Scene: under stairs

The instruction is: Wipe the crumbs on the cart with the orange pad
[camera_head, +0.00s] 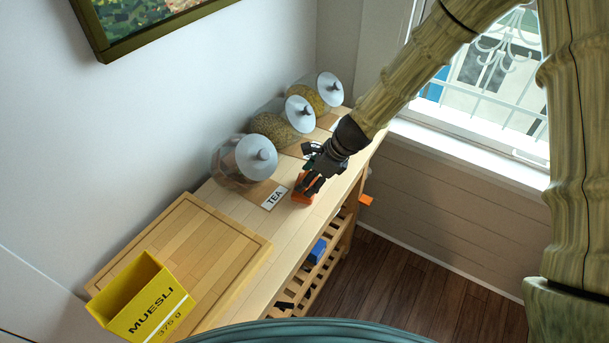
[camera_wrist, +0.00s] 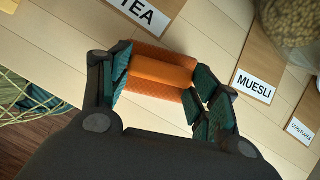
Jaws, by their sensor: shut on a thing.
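The orange pad (camera_wrist: 160,72) is between the two fingers of my gripper (camera_wrist: 163,82) in the wrist view, with both fingers against its ends. In the head view my gripper (camera_head: 309,188) points down at the cart top, and the orange pad (camera_head: 304,196) shows under the fingers. The pad is on or just above the wood; I cannot tell which. The wooden cart (camera_head: 226,204) runs along the wall, with its planked top also in the wrist view (camera_wrist: 215,30). I cannot make out any crumbs; they may be hidden or too small.
Lidded jars stand along the wall side: the tea jar (camera_head: 238,163), a middle jar (camera_head: 275,132) and a far jar (camera_head: 318,97). A wooden board (camera_head: 215,240) and a yellow muesli box (camera_head: 142,298) are at the near end. A blue thing (camera_head: 317,251) lies on the lower shelf.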

